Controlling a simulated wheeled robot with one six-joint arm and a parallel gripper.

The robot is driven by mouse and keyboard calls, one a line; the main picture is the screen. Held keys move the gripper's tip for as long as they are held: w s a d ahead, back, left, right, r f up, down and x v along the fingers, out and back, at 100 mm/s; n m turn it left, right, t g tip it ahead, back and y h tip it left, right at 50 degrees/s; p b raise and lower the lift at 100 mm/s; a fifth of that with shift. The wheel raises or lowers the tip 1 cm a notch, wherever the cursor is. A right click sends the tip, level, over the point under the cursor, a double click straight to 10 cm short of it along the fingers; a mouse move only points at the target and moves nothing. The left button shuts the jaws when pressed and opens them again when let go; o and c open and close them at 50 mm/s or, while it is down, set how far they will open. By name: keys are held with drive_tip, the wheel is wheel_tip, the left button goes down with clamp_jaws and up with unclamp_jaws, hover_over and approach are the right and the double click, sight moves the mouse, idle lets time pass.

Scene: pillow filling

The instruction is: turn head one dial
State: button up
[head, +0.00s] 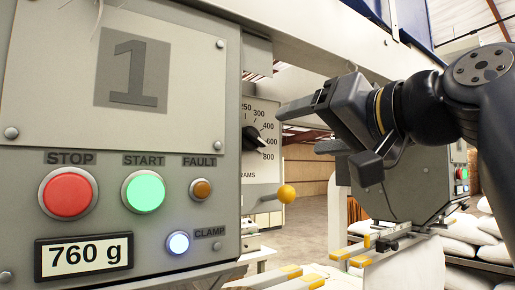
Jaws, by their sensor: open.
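The dial (250,138) is a black knob on a pale scale plate (267,112) at the side of the head one panel. Its scale shows 250, 300, 400, 600 and 800, with "RAMS" readable below. The knob's pointer seems to aim toward the lower numbers of the plate, near 600 to 800; the panel edge hides its left part. My gripper (298,127) is open and empty, to the right of the dial. Its upper finger points left toward the scale and overlaps its right edge in the picture. I cannot tell whether it touches.
The grey panel (75,115) marked 1 stands close on the left, with red STOP (68,192) and green START (143,191) buttons. Its display (84,255) reads 760 g. A yellow ball knob (287,193) juts out below the dial. White sacks (470,230) lie at the right.

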sight(258, 136)
drive_tip(key=p+x, duration=0.1)
drive_tip(key=x, duration=0.2)
drive_tip(key=p+x, duration=0.1)
drive_tip(key=x, duration=0.3)
drive_tip(key=p+x, duration=0.1)
drive_tip(key=x, duration=0.2)
drive_tip(key=shift+w+a+r, duration=0.25)
drive_tip(key=shift+a+r, duration=0.05)
drive_tip(key=shift+r, duration=0.05)
drive_tip(key=shift+c, duration=0.3)
drive_tip(key=c, duration=0.9)
